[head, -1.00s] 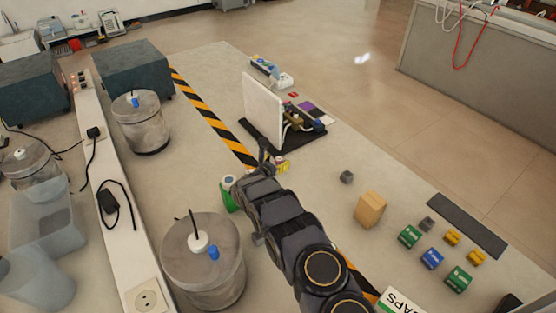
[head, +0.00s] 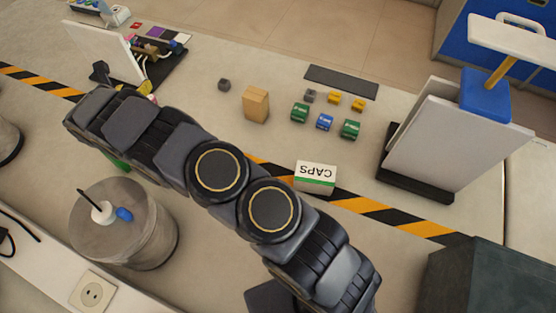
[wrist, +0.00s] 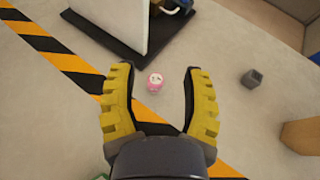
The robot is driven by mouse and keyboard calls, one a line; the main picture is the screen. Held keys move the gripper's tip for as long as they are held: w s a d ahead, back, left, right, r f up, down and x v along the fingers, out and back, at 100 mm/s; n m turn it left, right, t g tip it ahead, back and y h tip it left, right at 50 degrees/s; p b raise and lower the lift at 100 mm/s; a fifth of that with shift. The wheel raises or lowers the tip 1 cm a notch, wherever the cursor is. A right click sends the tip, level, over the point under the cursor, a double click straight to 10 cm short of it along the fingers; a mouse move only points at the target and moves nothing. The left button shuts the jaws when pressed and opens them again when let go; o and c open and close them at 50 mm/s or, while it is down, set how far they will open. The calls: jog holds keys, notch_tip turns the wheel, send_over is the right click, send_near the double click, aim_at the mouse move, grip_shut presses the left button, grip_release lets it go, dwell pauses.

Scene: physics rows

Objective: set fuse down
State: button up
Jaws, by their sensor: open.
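A small pink cylinder with a pale top (wrist: 154,81), which looks like the fuse, stands on the bench in the wrist view. It is between and slightly beyond the fingertips, with clear gaps on both sides. My gripper (wrist: 158,74) has its two yellow-padded fingers spread and holds nothing. In the head view my arm hides most of the gripper; only a bit of yellow finger (head: 146,87) shows near the white upright panel (head: 108,52). Whether the fingertips touch the bench is unclear.
The panel's black base (wrist: 120,40) lies just beyond the cylinder. A grey cube (wrist: 252,78) and a wooden block (wrist: 301,136) sit to the right. Several green, blue and yellow blocks (head: 325,122) stand farther right. Bench around the cylinder is clear.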

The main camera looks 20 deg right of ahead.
notch_tip(320, 180, up, 7)
jog(key=n+g+y, duration=0.1)
jog(key=n+y, duration=0.2)
jog(key=n, duration=0.4)
jog(key=s+d+r+n+g+y, duration=0.35)
jog(key=s+d+r+n, duration=0.25)
jog(key=s+r+n, duration=0.5)
jog(key=s+d+n+g, duration=0.3)
jog(key=s+n, duration=0.3)
jog(key=s, duration=0.3)
jog(key=s+d+n+g+h, duration=0.1)
jog(key=s+d+n+g, duration=0.2)
jog(key=s+d+n, duration=0.3)
jog(key=s, duration=0.3)
jog(key=shift+s+r, duration=0.15)
jog(key=shift+s, duration=0.15)
jog(key=shift+o, duration=1.3)
jog(key=s+d+n+g+h, duration=0.1)
jog(key=s+d+n, duration=0.3)
jog(key=s, duration=0.5)
jog(key=s+d+n+g+h, duration=0.2)
jog(key=s+d+n+g, duration=0.1)
jog(key=s, duration=0.7)
jog(key=shift+d+n, duration=0.7)
jog(key=shift+g, duration=0.25)
